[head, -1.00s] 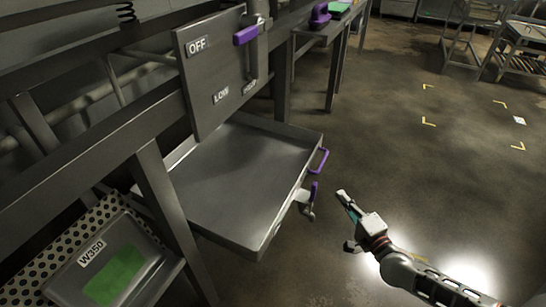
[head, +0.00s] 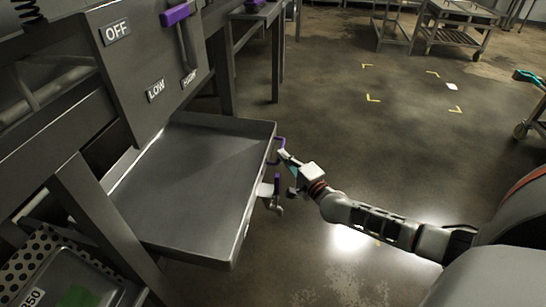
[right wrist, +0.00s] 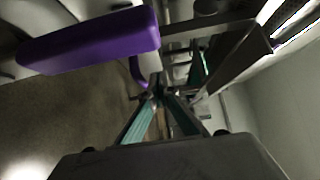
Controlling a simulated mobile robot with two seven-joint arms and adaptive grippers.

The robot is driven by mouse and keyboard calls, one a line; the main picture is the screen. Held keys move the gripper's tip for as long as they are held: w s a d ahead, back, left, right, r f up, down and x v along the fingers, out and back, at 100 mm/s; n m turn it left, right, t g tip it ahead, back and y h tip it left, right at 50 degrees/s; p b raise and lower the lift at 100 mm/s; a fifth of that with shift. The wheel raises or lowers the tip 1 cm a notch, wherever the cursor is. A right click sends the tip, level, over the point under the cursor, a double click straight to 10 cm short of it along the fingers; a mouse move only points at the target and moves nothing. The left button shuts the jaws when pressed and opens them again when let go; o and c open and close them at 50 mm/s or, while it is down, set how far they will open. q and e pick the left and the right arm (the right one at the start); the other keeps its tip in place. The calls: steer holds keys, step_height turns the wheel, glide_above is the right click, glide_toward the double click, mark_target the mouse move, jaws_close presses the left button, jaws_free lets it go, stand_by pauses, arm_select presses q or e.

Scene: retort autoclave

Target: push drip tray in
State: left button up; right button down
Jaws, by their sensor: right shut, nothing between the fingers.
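The drip tray (head: 195,185) is a wide, shallow metal tray pulled out from under the panel marked OFF, LOW and HIGH. Its front wall carries a purple handle (head: 280,150) and a valve with a purple lever (head: 277,186). My right gripper (head: 284,156) is shut and empty, with its tips close beside the purple handle; I cannot tell whether they touch. In the right wrist view, the shut fingers (right wrist: 158,95) point forward, and a large purple bar (right wrist: 90,40) is near at upper left. My left gripper is not in view.
The control panel (head: 150,70) with a purple-gripped lever (head: 178,14) stands above the tray. A perforated shelf holding a labelled container (head: 75,285) is at lower left. The floor right of the tray is open, with yellow corner marks (head: 373,98) and carts (head: 460,28) farther back.

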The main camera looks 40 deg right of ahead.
mark_target(268, 148)
steer(key=shift+w+a, duration=0.9)
steer(key=shift+w, duration=0.1)
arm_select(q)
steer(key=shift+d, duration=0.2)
arm_select(e)
steer(key=shift+w+a+r, duration=0.1)
steer(key=shift+w, duration=0.05)
